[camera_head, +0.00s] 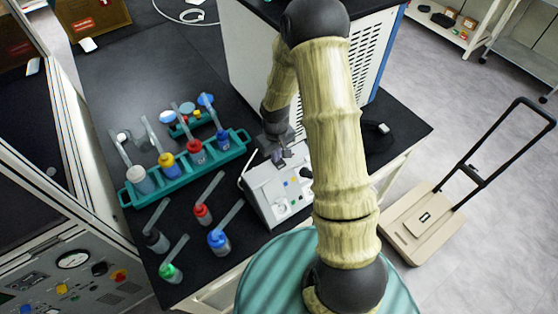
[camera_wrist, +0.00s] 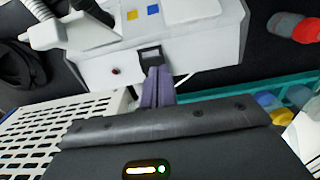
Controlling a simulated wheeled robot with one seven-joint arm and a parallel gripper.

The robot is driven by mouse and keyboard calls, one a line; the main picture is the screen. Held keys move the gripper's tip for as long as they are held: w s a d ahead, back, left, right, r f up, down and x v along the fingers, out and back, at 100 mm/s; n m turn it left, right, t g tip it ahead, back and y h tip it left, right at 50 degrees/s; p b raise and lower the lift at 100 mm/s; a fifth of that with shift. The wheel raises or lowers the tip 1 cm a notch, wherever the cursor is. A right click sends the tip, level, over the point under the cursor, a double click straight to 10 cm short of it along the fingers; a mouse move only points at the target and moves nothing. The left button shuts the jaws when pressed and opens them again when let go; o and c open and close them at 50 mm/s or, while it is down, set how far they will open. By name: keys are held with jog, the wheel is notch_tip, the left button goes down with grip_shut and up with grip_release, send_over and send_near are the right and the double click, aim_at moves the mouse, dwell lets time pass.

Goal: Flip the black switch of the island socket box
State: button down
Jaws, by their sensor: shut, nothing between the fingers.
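The white island socket box (camera_head: 262,190) stands on the black bench top, with plugs, cords and small blue and yellow squares on its top. In the wrist view, the box (camera_wrist: 210,45) has a black switch (camera_wrist: 150,53) on the face towards me, beside a small red light or button (camera_wrist: 115,71). My gripper (camera_head: 279,156) is at the far side of the box. In the wrist view its two purple-grey fingertips (camera_wrist: 157,72) are shut together and empty, overlapping the lower edge of the switch. I cannot tell whether they touch it. The arm hides part of the box in the head view.
A teal rack (camera_head: 190,172) with several capped bottles stands left of the box. Loose bottles, one blue-capped (camera_head: 219,241), stand nearer. A white cabinet (camera_head: 248,60) with a vented side is behind my arm. A hand cart (camera_head: 428,222) stands on the floor at right.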

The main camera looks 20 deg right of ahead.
jog(key=shift+f+b, duration=0.65)
jog(key=shift+f, duration=0.25)
dwell(0.6)
jog(key=shift+r, duration=0.1)
jog(key=shift+r+p, duration=2.65)
jog(key=shift+r, duration=0.75)
jog(key=shift+r, duration=0.1)
jog(key=s+r+m+t+b, duration=0.2)
jog(key=s+r+b, duration=0.3)
jog(key=s+r, duration=0.7)
jog(key=shift+s+r+m+t+b, duration=0.25)
jog(key=shift+s+m, duration=0.55)
jog(key=shift+s, duration=0.45)
